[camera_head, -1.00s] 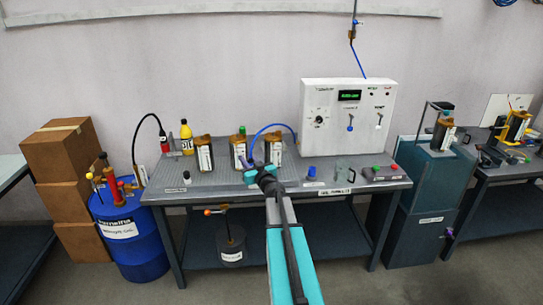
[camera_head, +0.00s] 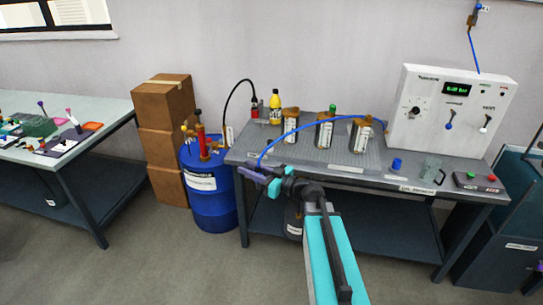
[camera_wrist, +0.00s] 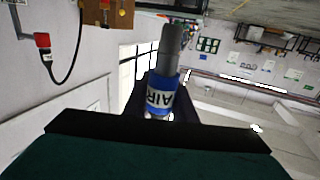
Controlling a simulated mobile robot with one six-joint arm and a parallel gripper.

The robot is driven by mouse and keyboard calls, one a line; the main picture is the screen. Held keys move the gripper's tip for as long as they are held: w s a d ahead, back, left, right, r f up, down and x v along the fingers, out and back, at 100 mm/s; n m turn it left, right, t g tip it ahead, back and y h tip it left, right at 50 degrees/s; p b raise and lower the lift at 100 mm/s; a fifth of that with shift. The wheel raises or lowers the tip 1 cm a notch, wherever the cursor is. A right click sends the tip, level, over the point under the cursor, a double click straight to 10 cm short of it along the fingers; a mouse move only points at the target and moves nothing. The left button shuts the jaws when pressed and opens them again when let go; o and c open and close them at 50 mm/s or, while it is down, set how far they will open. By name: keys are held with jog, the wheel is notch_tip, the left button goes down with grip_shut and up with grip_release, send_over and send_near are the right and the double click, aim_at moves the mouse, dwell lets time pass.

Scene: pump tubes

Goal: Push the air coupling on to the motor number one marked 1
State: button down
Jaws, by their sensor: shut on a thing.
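The air coupling (camera_wrist: 160,95) is a grey tube with a blue band lettered AIR. In the wrist view it sits between the dark jaws of my gripper (camera_wrist: 155,108), which is shut on it. In the head view my gripper (camera_head: 262,174) is at the bench's front left edge, and a blue hose (camera_head: 310,123) arcs from it to the control panel. Three brown motors with white labels stand on the bench: left (camera_head: 290,126), middle (camera_head: 324,131) and right (camera_head: 361,136). Their numbers are too small to read. The coupling is apart from all three.
A yellow bottle (camera_head: 275,108) and a red fitting (camera_head: 254,108) with a black hose stand behind the left motor. The white control panel (camera_head: 440,105) is at the right. A blue drum (camera_head: 207,195) and stacked boxes (camera_head: 163,140) stand left of the bench (camera_head: 300,168).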

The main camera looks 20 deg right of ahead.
jog(key=s+a+n+g+y, duration=0.3)
jog(key=s+a+g+y, duration=0.1)
jog(key=s+a, duration=0.3)
jog(key=shift+s+a+f+n, duration=0.2)
jog(key=shift+s+a+n, duration=0.05)
jog(key=shift+a+n, duration=0.2)
jog(key=shift+s, duration=0.1)
